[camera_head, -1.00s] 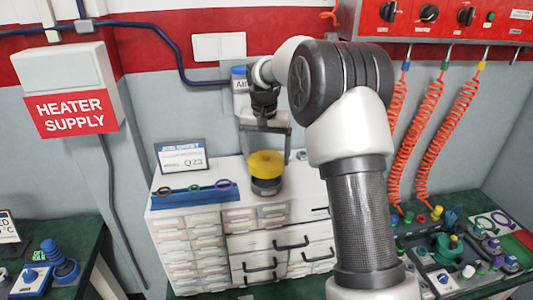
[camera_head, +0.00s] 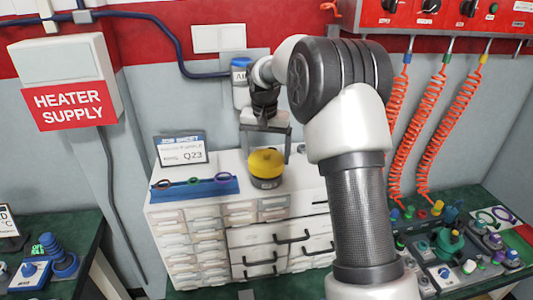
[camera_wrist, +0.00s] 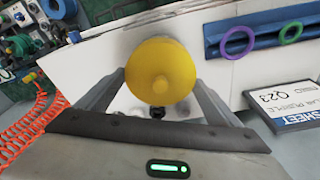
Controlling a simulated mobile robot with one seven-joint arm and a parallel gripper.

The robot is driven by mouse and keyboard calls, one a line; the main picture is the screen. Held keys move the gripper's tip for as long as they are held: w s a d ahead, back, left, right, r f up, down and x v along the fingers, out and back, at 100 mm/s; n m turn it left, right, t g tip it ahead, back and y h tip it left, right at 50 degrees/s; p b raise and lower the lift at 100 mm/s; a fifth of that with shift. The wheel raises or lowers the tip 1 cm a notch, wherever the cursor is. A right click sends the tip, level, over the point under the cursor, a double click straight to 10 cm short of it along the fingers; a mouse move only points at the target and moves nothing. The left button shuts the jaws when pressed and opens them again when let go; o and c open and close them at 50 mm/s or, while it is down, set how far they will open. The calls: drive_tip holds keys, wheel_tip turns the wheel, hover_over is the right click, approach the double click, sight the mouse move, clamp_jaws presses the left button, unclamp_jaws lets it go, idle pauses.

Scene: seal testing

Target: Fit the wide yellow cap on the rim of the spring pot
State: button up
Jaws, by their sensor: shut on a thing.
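The wide yellow cap (camera_head: 266,162) is round, with a small knob in the middle of its top, clear in the wrist view (camera_wrist: 160,78). My gripper (camera_head: 266,150) is shut on it, with one finger at each side. The dark spring pot (camera_head: 266,183) stands on the white drawer cabinet, directly under the cap. The cap covers the pot's rim, and I cannot tell whether it is fully seated. The cap looks slightly tilted in the head view. In the wrist view the cap hides nearly all of the pot.
A blue rack (camera_head: 194,189) with coloured rings and a Q23 sign (camera_head: 182,151) stand left of the pot on the white drawer cabinet (camera_head: 240,225). Orange coiled hoses (camera_head: 433,135) hang at right above a cluttered green bench. The cabinet top right of the pot looks mostly clear.

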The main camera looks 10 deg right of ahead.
sight(267, 152)
drive_tip(key=shift+f+b, duration=0.75)
drive_tip(key=shift+f, duration=0.7)
drive_tip(key=o, duration=0.9)
drive_tip(key=shift+r, duration=0.1)
drive_tip(key=shift+r+p, duration=2.15)
drive_tip(key=shift+r, duration=1.3)
